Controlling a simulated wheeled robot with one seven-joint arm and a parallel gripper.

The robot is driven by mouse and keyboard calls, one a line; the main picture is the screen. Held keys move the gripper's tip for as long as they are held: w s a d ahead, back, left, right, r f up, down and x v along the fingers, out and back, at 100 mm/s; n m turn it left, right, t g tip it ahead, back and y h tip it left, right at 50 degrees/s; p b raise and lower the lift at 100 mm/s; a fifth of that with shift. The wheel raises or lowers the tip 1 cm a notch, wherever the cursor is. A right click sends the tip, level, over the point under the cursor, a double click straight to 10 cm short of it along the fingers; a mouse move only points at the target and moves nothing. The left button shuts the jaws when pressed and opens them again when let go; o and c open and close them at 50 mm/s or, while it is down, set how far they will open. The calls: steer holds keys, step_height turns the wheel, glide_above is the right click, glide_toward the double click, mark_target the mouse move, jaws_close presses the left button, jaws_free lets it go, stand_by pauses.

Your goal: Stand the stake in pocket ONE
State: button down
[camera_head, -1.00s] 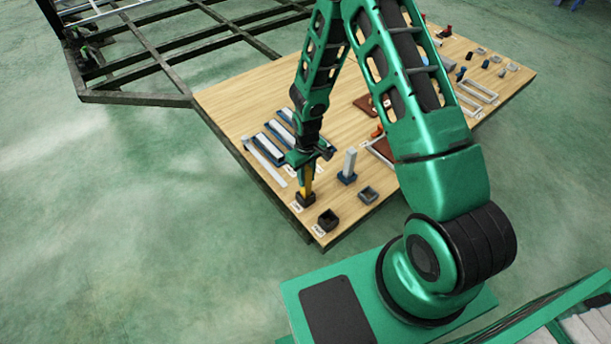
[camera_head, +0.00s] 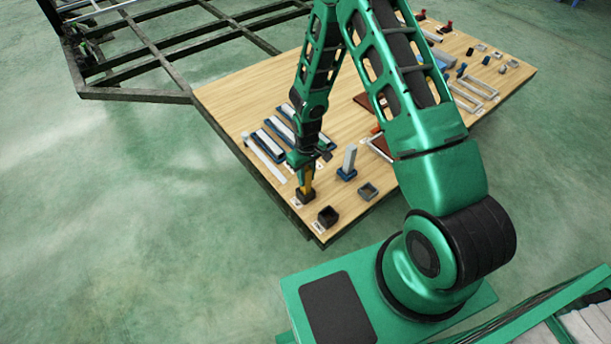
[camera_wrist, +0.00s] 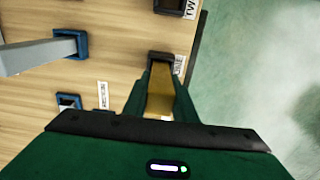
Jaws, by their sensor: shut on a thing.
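The stake (camera_head: 307,187) is yellow and stands about upright between the fingers of my gripper (camera_head: 306,176), which is shut on it. In the wrist view the stake (camera_wrist: 161,98) runs down between both green fingers of my gripper (camera_wrist: 163,84). Its lower end meets a black square pocket (camera_wrist: 160,56) with a white label beside it that seems to read ONE. The same pocket (camera_head: 306,196) shows in the head view near the table's front edge. The stake's tip is hidden at the pocket mouth; I cannot tell how deep it sits.
A second black pocket (camera_head: 328,216), labelled TWO in the wrist view, stands empty nearby. A grey post (camera_head: 349,157) stands in a blue pocket (camera_head: 346,174) to the right. A grey pocket (camera_head: 368,191) is empty. Several bars (camera_head: 268,145) lie behind on the wooden table (camera_head: 235,98).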

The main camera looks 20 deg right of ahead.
steer(key=shift+f, duration=0.35)
steer(key=c, duration=1.4)
jaws_free()
steer(key=shift+o, duration=0.2)
step_height(320, 180, up, 11)
steer(key=shift+f, duration=0.1)
